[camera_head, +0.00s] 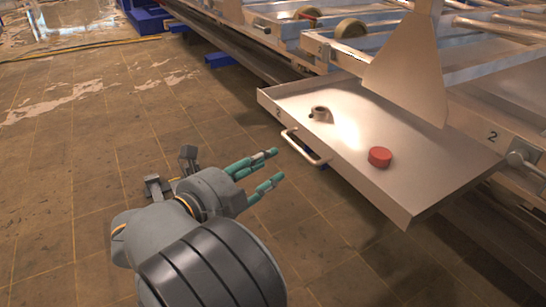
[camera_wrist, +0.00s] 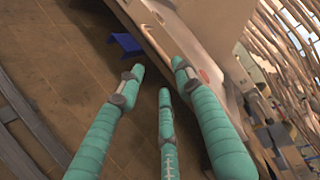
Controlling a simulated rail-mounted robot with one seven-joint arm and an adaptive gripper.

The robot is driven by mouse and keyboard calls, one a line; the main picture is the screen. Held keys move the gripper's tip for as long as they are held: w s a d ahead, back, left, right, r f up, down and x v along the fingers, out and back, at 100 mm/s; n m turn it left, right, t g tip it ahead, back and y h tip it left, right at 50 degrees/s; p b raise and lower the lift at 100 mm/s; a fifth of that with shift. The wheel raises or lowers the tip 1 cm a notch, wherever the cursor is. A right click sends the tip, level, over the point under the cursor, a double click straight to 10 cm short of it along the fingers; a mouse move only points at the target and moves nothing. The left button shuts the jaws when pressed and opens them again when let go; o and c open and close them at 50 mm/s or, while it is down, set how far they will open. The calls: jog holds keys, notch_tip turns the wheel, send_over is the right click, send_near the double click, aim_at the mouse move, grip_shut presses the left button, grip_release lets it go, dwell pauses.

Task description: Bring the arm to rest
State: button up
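My gripper (camera_head: 274,167) is in the middle of the head view, at the end of my grey arm. Its teal fingers point right, toward the metal tray (camera_head: 425,192), and stay short of its handle (camera_head: 304,148). In the wrist view my gripper (camera_wrist: 160,80) shows its teal fingers spread apart with nothing between them. It is open and empty, over the tiled floor.
The pulled-out tray holds a red round cap (camera_head: 380,157) and a small metal ring-like part (camera_head: 320,113). A metal plate (camera_head: 405,65) rises behind it. A rail frame with rollers (camera_head: 350,28) stands at the back. The tiled floor (camera_head: 70,190) at left is free.

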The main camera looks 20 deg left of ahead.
aim_at(299, 149)
jog(key=x, duration=1.2)
jog(key=shift+f, duration=0.1)
jog(key=shift+w, duration=0.15)
jog(key=shift+w+d, duration=0.15)
jog(key=shift+d, duration=0.1)
